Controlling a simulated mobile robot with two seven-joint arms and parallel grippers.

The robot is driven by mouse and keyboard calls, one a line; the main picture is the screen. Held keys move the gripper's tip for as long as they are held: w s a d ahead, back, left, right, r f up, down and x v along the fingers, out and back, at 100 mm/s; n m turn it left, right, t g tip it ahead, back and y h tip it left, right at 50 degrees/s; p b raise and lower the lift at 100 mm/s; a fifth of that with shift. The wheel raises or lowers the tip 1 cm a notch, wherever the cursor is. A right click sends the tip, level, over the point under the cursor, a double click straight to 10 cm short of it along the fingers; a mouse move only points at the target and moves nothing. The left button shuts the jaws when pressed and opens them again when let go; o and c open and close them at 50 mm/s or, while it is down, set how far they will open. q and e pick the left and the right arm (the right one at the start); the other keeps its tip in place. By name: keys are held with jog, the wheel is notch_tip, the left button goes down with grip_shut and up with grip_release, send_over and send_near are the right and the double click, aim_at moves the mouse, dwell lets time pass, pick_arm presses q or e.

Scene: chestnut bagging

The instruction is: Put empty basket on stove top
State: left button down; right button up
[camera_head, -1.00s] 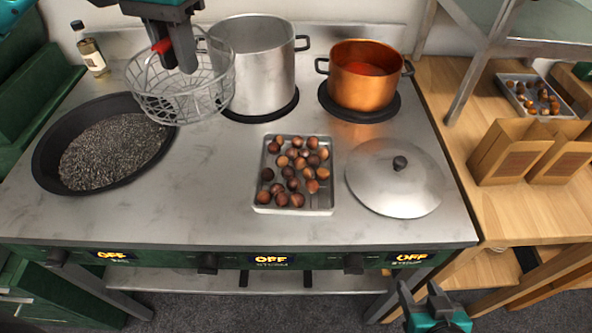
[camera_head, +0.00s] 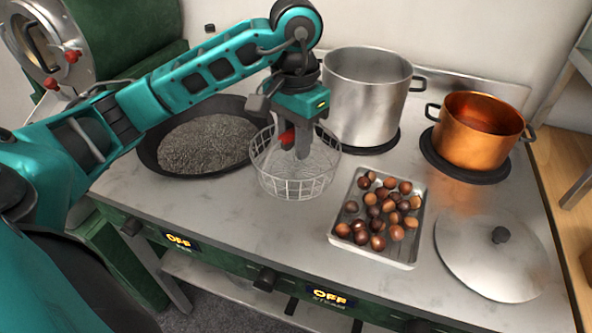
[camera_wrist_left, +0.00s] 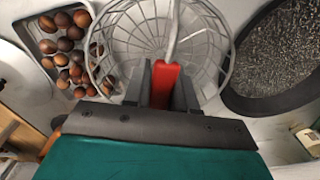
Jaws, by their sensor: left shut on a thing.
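The empty wire basket (camera_head: 292,187) is upright over the stove top (camera_head: 240,225), between the black pan and the chestnut tray. I cannot tell if its bottom touches the surface. My left gripper (camera_head: 302,150) comes down from above and is shut on the basket's red handle (camera_head: 287,138). In the left wrist view the red handle (camera_wrist_left: 164,85) sits between the fingers, and the basket (camera_wrist_left: 137,33) shows no chestnuts inside. My right gripper is out of view.
A black pan (camera_head: 150,160) of dark grains is left of the basket. A tray (camera_head: 376,254) of chestnuts is to its right. Behind stand a steel pot (camera_head: 365,100) and a copper pot (camera_head: 478,135). A lid (camera_head: 490,265) lies at right. The front strip is clear.

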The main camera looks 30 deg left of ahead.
aim_at(295, 170)
pick_arm(q)
jog(key=shift+f, duration=3.15)
jog(key=shift+f, duration=0.2)
jog(key=c, duration=0.9)
grip_release()
jog(key=shift+r, duration=0.15)
